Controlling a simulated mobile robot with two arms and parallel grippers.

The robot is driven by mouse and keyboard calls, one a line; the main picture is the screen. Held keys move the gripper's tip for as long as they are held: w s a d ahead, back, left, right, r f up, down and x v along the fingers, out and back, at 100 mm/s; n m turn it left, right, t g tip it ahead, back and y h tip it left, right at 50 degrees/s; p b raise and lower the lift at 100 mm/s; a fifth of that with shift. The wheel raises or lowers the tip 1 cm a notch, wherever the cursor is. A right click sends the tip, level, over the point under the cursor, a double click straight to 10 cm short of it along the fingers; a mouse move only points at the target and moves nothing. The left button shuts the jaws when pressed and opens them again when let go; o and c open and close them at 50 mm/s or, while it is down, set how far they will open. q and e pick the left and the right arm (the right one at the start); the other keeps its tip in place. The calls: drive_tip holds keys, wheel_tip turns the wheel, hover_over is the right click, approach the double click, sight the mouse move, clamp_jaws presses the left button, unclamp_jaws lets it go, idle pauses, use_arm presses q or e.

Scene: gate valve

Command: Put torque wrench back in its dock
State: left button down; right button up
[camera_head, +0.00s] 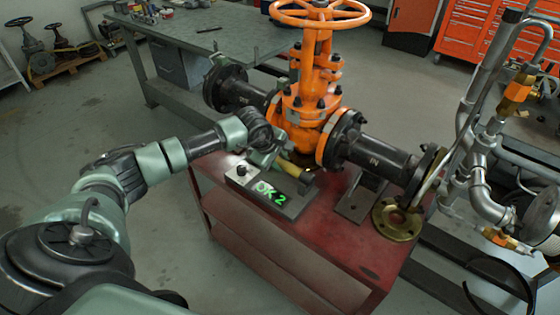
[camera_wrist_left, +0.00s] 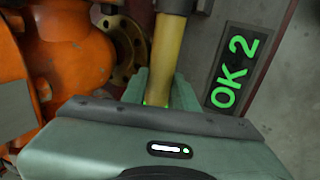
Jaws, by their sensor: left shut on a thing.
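The torque wrench (camera_head: 293,169) shows as a yellow bar with a dark end, just behind the display of the grey dock (camera_head: 294,207) on the red cart. The dock's screen reads "OK 2" in green. My left gripper (camera_head: 270,158) is at the wrench, above the back edge of the dock. In the left wrist view its jaws are shut around the yellow handle (camera_wrist_left: 170,50), with the "OK 2" screen (camera_wrist_left: 237,70) to the right. The gripper hides part of the handle. I cannot tell whether the wrench rests in the dock. My right gripper is not in view.
An orange gate valve (camera_head: 311,105) with a handwheel stands close behind the wrench. A brass flange (camera_head: 396,222) lies on the red cart (camera_head: 345,237) at right. Grey piping (camera_head: 485,200) stands further right. A workbench (camera_head: 215,32) is behind.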

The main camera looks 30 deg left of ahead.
use_arm(q)
drive_tip(key=shift+w+r, duration=0.15)
drive_tip(key=shift+r, duration=0.05)
drive_tip(key=c, duration=1)
unclamp_jaws()
drive_tip(key=shift+s+f, duration=0.25)
drive_tip(key=v, duration=0.8)
drive_tip(key=shift+w+r, duration=0.1)
